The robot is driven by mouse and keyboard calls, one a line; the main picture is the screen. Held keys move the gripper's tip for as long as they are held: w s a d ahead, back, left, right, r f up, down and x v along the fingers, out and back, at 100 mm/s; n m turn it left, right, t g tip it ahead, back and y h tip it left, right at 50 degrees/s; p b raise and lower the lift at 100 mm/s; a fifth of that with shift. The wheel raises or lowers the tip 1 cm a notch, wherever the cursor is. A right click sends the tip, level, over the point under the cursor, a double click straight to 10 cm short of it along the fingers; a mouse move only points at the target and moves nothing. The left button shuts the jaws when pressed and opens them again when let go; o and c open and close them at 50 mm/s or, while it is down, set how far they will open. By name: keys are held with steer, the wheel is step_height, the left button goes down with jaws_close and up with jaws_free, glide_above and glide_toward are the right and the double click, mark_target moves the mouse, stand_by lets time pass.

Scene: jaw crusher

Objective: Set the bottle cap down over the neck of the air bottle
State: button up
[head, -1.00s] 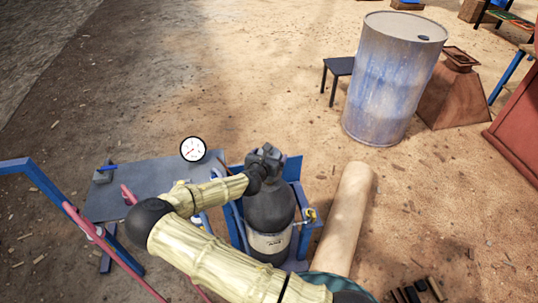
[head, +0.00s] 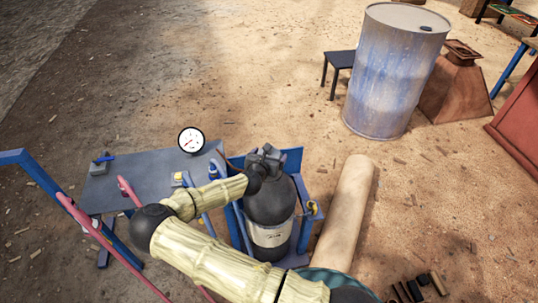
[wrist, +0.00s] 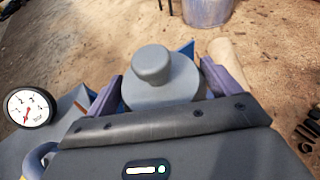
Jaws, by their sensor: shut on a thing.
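The air bottle (head: 269,208) is dark with a pale label and stands upright in a blue frame (head: 303,240). My gripper (head: 264,160) is directly above its top in the head view and hides the neck. In the wrist view, my gripper's two purple fingers (wrist: 163,88) are shut on the bottle cap (wrist: 153,66), a grey disc with a round knob on top. The cap looks level. The neck is hidden under it, so I cannot tell whether the cap touches it.
A grey bench (head: 135,180) with a round gauge (head: 191,140) stands left of the bottle. A thick tan cylinder (head: 348,210) lies close on the right. A blue-grey drum (head: 393,75) and a small dark stool (head: 341,62) stand farther back. Open ground lies between.

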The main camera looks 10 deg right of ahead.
steer(key=o, duration=1)
steer(key=shift+c, duration=0.2)
steer(key=v, duration=1.7)
steer(key=shift+s+r, duration=0.15)
steer(key=shift+r, duration=0.05)
